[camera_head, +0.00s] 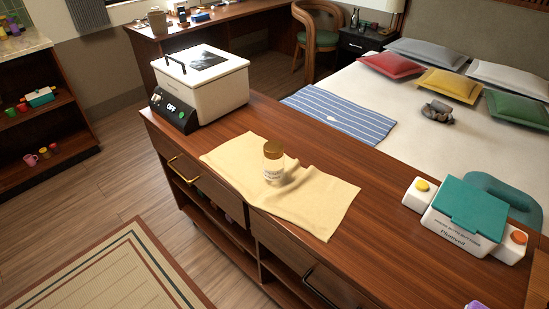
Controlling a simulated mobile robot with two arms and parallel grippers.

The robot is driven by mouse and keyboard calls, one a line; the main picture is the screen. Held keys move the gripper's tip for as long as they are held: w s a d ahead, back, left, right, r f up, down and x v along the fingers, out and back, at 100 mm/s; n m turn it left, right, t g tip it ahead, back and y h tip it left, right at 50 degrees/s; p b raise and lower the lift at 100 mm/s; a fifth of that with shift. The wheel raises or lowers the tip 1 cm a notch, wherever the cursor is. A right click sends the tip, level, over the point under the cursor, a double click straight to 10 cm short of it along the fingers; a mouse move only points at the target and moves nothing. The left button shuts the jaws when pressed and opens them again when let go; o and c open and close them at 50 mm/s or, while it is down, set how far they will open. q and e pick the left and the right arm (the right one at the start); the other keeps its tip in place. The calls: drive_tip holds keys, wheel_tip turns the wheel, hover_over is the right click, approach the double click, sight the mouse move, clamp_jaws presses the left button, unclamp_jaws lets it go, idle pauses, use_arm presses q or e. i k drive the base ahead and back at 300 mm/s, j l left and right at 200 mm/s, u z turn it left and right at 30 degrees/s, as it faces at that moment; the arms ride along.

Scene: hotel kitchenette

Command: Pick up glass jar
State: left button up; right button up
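A small glass jar (273,160) with a gold-brown lid and a pale label stands upright on a yellow cloth (325,196). The cloth lies slightly rumpled on the wooden counter (330,150) in the middle of the head view. Nothing touches the jar except the cloth under it. Neither of my grippers shows in this view.
A white box appliance (215,88) with a black handle stands behind left of the jar. A white and teal device (470,215) sits at the right. A striped blue cloth (340,113) lies behind. Drawers with handles (185,170) face the front.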

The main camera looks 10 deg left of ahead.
sight(273, 169)
drive_tip(key=i+j+u, duration=0.15)
drive_tip(key=u, duration=0.25)
drive_tip(key=i+j+u, duration=0.2)
drive_tip(key=u, duration=0.2)
drive_tip(key=i+j+u, duration=0.1)
drive_tip(key=i+u, duration=0.15)
drive_tip(key=u, duration=0.15)
